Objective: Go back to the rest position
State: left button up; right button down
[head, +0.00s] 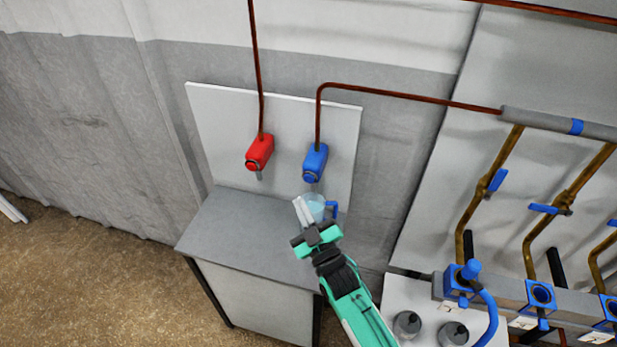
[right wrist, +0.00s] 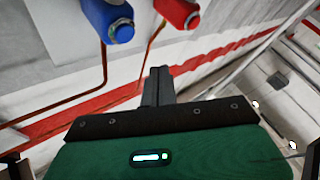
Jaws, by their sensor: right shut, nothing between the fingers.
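My right gripper (head: 304,211) reaches in from the lower right in the head view. Its pale fingers are together and empty, over the grey table's back right part. In the right wrist view its dark fingers (right wrist: 158,86) are closed together. A clear cup with a blue handle (head: 315,207) stands close beside the fingers, under the blue tap; the gripper partly covers it, and I cannot tell whether they touch. My left gripper is in neither view.
The blue tap (head: 315,163) and red tap (head: 259,152) are on a white panel above the grey table (head: 240,238). At right are brass pipes (head: 480,195) with blue valves, a blue hose (head: 489,320) and grey round-topped containers (head: 407,324). The floor at left (head: 90,280) is clear.

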dwell(0.5)
jog(key=s+d+f+m+g+h, duration=0.55)
jog(key=s+d+f+g, duration=0.3)
jog(key=s+d, duration=0.3)
jog(key=s+d+m+g+h, duration=0.2)
jog(key=s+d+g, duration=0.3)
jog(key=s, duration=0.4)
jog(key=s+d+m+g+h, duration=0.1)
jog(key=s+d+g, duration=0.1)
jog(key=s+d, duration=0.55)
notch_tip(320, 180, down, 34)
jog(key=s+a+g+b, duration=0.1)
jog(key=s+a+g, duration=0.1)
jog(key=s, duration=0.1)
jog(key=s+d+f, duration=0.2)
jog(key=s+f, duration=0.7)
jog(key=s+d+f+b, duration=0.1)
jog(key=s+d+f, duration=0.1)
jog(key=s+f, duration=0.7)
jog(key=shift+s+f+g, duration=0.2)
jog(key=shift+f+g, duration=0.25)
jog(key=shift+f, duration=0.25)
